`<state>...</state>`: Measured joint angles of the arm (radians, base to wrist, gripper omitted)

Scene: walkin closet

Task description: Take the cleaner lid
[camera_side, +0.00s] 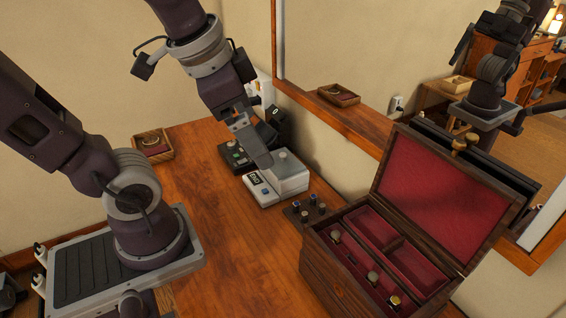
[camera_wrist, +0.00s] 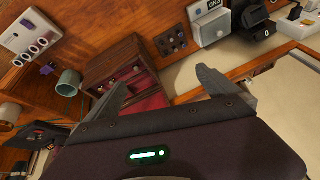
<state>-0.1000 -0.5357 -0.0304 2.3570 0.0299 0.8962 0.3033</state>
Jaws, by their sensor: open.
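The cleaner (camera_side: 264,193) is a small white and grey box with a display and a blue button, standing on the wooden table near the wall. Its pale grey lid (camera_side: 288,172) is on top, with a round knob. My gripper (camera_side: 260,158) is open, with nothing seen between the fingers. In the side view its fingers overlap the cleaner's back left part; I cannot tell the exact gap. In the wrist view the fingers (camera_wrist: 162,78) are spread, and the cleaner (camera_wrist: 209,30) lies beyond them at the top, partly seen.
An open wooden jewellery box (camera_side: 345,272) with red lining and watches stands at the right. A small ring stand (camera_side: 306,211) sits between it and the cleaner. A black device (camera_side: 237,157) stands behind the cleaner. A wooden tray (camera_side: 153,146) is at the back left. The table's front middle is clear.

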